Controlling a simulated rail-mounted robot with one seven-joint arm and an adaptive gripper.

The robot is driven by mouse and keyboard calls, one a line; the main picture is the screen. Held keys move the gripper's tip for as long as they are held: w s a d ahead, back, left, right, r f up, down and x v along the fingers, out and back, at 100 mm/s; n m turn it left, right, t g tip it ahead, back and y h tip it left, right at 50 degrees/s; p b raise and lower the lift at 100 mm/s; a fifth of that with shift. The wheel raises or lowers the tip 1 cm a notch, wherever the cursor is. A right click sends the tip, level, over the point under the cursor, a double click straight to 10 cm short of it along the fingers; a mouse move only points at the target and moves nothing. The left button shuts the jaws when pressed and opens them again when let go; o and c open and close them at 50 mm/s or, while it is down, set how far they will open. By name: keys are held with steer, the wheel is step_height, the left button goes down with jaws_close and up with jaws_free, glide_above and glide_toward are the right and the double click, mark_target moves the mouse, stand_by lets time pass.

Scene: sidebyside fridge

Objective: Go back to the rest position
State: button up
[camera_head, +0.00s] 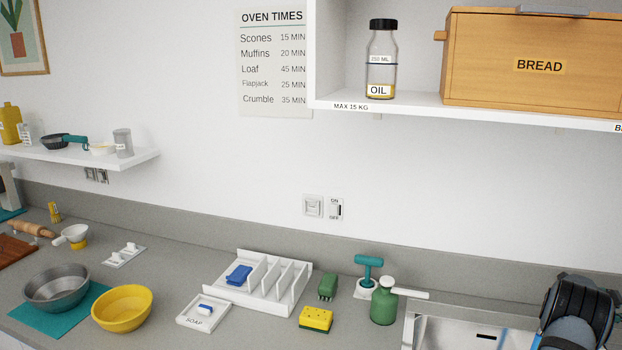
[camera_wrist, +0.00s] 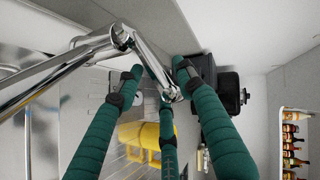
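My gripper (camera_wrist: 155,80) shows in the wrist view as three long green padded fingers with dark joints. The fingertips are apart and nothing is clearly held between them. A chrome tap-like tube (camera_wrist: 72,72) crosses from the left and its end overlaps the middle finger in the picture; I cannot tell whether they touch. In the head view only a dark part of my arm shows at the lower right edge, beside the sink; my fingers are not visible there.
The sink (camera_head: 435,330) is at the lower right. A green pump bottle (camera_head: 384,305), yellow sponge (camera_head: 316,319), white rack (camera_head: 233,292), yellow bowl (camera_head: 122,308) and grey bowl (camera_head: 57,287) stand on the counter. A shelf (camera_head: 420,104) with an oil bottle (camera_head: 381,62) and bread box (camera_head: 540,85) overhangs.

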steer(key=shift+w+a+r+p, duration=0.15)
steer(key=shift+r+p, duration=0.15)
steer(key=shift+p, duration=0.35)
